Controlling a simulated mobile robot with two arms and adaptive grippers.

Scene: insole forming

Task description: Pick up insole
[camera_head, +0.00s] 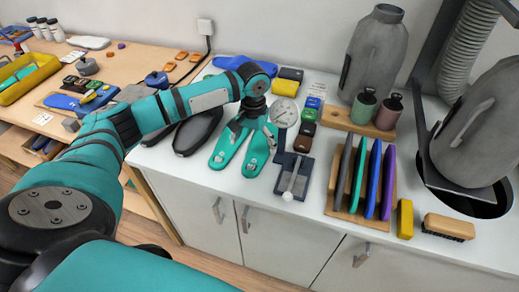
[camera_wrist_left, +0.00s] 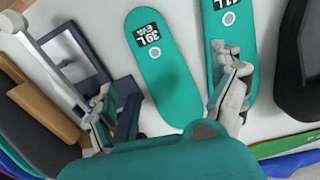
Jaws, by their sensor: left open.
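Two teal insoles lie flat on the white counter: a left one (camera_head: 222,152) and a right one (camera_head: 257,160). In the left wrist view one insole (camera_wrist_left: 163,70) lies lengthwise between my finger lines, with a black "39 L" label near its far end. The other teal insole (camera_wrist_left: 230,30) is at the right, partly covered by a finger. My left gripper (camera_head: 252,127) is above the insoles, and its spread fingers also show in the left wrist view (camera_wrist_left: 168,100). It is open and holds nothing. Contact with the counter or insoles cannot be told. My right gripper is not in view.
A dark clamp-like tool (camera_head: 293,178) and a dial gauge (camera_head: 285,112) stand close right of the insoles. Black soles (camera_head: 197,131) lie to the left. A wooden rack (camera_head: 350,214) of upright coloured sheets, a brush (camera_head: 448,227) and grey vessels (camera_head: 375,55) stand further right.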

